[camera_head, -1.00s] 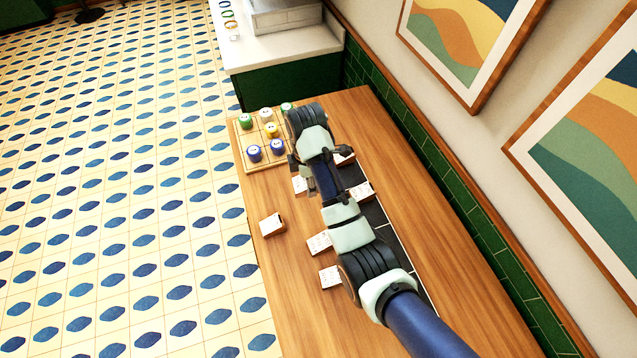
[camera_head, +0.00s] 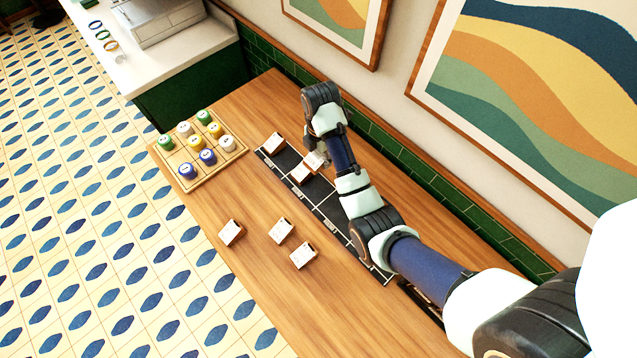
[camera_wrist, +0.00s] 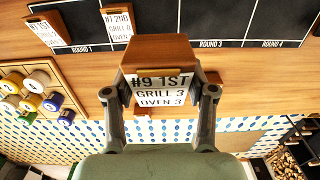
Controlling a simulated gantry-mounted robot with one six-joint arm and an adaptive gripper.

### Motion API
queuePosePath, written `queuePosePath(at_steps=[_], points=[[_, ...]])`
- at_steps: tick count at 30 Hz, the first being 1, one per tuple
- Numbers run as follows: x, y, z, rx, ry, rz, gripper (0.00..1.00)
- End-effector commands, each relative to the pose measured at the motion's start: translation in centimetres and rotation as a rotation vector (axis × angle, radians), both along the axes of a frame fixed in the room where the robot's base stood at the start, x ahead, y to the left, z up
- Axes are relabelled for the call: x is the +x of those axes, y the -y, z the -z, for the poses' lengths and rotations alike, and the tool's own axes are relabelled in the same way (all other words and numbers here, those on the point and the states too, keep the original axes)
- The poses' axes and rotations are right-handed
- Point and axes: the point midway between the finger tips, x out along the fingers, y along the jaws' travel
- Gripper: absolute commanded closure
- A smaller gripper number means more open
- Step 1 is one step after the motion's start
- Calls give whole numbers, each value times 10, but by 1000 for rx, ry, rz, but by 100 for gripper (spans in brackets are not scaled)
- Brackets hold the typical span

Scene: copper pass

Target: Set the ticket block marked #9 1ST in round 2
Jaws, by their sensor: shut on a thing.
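The ticket block marked #9 1ST (camera_wrist: 160,88), with GRILL 3 and OVEN 3 below, is between the two fingers of my gripper (camera_wrist: 160,100) in the wrist view. My gripper is shut on it, and its label faces the camera. In the head view my gripper (camera_head: 320,150) and the held block (camera_head: 315,160) are over or beside the dark round strip (camera_head: 335,208), close to a placed block (camera_head: 301,173). In the wrist view the strip shows ROUND 1, ROUND 3 and ROUND 4 labels; the held block hides the round 2 label.
Blocks marked 1ST (camera_wrist: 44,32) and 2ND (camera_wrist: 117,22) stand at the strip's left. Rounds 3 and 4 look empty. Several loose blocks (camera_head: 281,230) lie on the table's front side. A wooden tray (camera_head: 216,172) of coloured pieces sits left of the strip.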

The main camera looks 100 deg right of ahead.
Motion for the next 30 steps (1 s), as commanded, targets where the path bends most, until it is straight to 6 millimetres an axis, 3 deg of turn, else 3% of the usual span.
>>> queuePosePath(at_steps=[1, 6, 8, 15, 23, 30], points=[[0, 0, 18, 1, -1, 0, 83], [0, 0, 70, 1, -1, 0, 83], [0, -1, 79, 5, -1, 0, 83], [1, -1, 140, 3, -1, 1, 83], [1, 0, 156, 1, -1, 1, 83], [1, -1, 195, 2, 0, 1, 83]])
